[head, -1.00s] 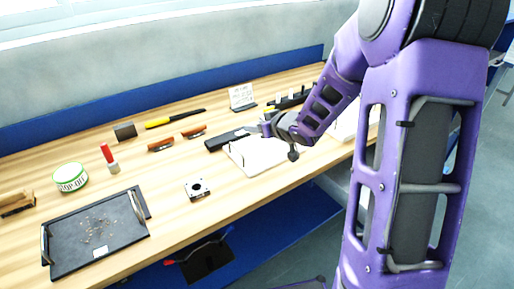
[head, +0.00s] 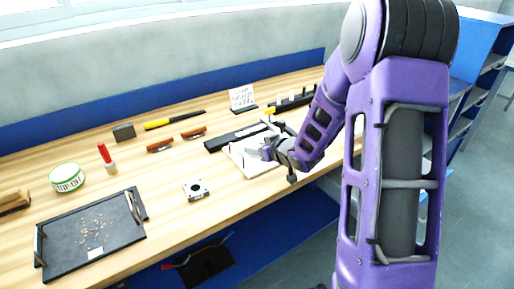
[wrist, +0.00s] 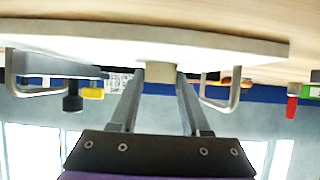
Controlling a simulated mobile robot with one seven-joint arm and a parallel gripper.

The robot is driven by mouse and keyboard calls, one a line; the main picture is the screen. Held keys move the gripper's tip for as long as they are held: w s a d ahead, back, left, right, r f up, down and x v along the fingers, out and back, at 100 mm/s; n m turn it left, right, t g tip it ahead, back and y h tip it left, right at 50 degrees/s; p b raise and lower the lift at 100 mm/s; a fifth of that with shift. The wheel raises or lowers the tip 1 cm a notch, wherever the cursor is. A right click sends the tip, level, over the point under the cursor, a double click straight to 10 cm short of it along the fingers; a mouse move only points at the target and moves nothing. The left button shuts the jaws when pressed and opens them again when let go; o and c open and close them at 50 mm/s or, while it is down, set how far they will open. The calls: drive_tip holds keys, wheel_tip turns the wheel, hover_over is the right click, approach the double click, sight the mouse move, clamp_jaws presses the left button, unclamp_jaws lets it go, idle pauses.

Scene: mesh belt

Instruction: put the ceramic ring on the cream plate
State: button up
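The cream plate (head: 268,166) is a flat pale square near the front edge of the bench, right of centre in the head view. My gripper (head: 262,149) is low over it and covers part of it. In the upside-down wrist view, the cream plate (wrist: 235,43) runs across edge-on, with bent metal handles at both sides. A small beige piece, seemingly the ceramic ring (wrist: 160,72), sits between my fingertips (wrist: 160,76), against or very near the plate's surface. The fingers look closed on its sides. The ring is hidden in the head view.
A dark tray (head: 60,257) with small bits lies at the left front. A square metal part (head: 196,189), a green-rimmed tin (head: 65,177), a red-handled tool (head: 105,155) and a dark flat bar (head: 228,139) lie nearby. A white sign (head: 242,97) stands behind.

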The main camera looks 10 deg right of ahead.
drive_tip(key=o, duration=0.3)
drive_tip(key=shift+r, duration=0.1)
drive_tip(key=shift+r, duration=0.3)
drive_tip(key=p+v, duration=0.2)
drive_tip(key=v, duration=0.9)
drive_tip(key=shift+s+d, duration=0.1)
drive_tip(key=shift+s, duration=0.35)
